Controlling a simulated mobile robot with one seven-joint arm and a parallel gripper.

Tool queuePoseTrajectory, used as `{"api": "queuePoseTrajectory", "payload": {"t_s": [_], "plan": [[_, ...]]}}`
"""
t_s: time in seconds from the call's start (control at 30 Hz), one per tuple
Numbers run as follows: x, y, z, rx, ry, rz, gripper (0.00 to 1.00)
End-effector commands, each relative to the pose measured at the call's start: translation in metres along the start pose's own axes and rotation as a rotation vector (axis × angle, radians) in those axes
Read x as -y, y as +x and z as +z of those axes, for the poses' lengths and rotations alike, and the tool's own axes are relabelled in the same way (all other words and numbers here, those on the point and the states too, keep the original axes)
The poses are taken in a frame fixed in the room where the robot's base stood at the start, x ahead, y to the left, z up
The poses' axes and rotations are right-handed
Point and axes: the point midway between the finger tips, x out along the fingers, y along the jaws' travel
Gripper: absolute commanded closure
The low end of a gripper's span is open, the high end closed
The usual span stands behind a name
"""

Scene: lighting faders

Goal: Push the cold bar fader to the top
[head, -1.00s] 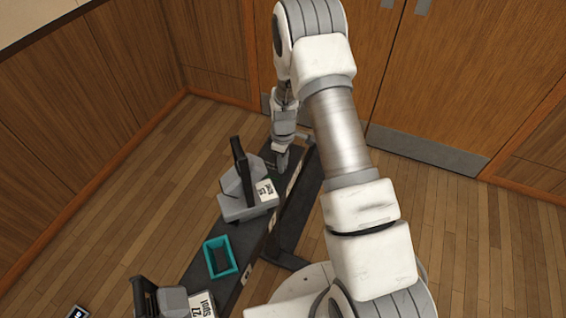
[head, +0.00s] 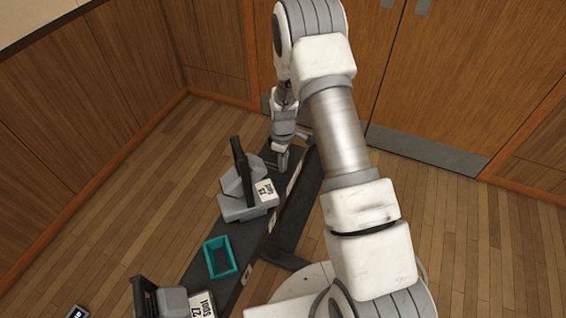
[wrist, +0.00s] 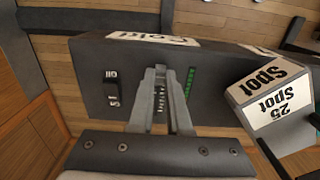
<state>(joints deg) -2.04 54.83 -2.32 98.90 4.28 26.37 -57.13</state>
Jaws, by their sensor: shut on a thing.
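A dark control box with an upside-down "Cold" label (wrist: 152,41) fills the middle of the wrist view. It has a scale of marks (wrist: 158,118), a green light strip (wrist: 190,83) to the right and a rocker switch (wrist: 110,90) to the left. My gripper (wrist: 160,75) is over the middle of this box, its fingers close together and shut on the cold bar fader. The fader's knob is mostly hidden between the fingertips. In the head view my gripper (head: 282,164) points down at the far end of the dark bench (head: 198,262).
A grey spotlight unit with a "25 Spot" label (wrist: 272,105) stands close to the right of my gripper; it also shows in the head view (head: 240,207). A teal tray (head: 207,262) and another spot unit (head: 172,300) lie nearer along the bench.

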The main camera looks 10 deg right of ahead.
Motion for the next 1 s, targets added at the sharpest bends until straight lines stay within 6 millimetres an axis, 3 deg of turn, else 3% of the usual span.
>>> {"api": "queuePoseTrajectory", "payload": {"t_s": [0.57, 0.83, 1.0], "plan": [[0.0, 0.001, -0.004, -0.001, -0.002, 0.001, 1.0], [-0.001, 0.004, -0.057, -0.003, -0.005, 0.004, 1.0], [-0.001, 0.001, -0.074, -0.002, 0.0, 0.002, 1.0]]}}
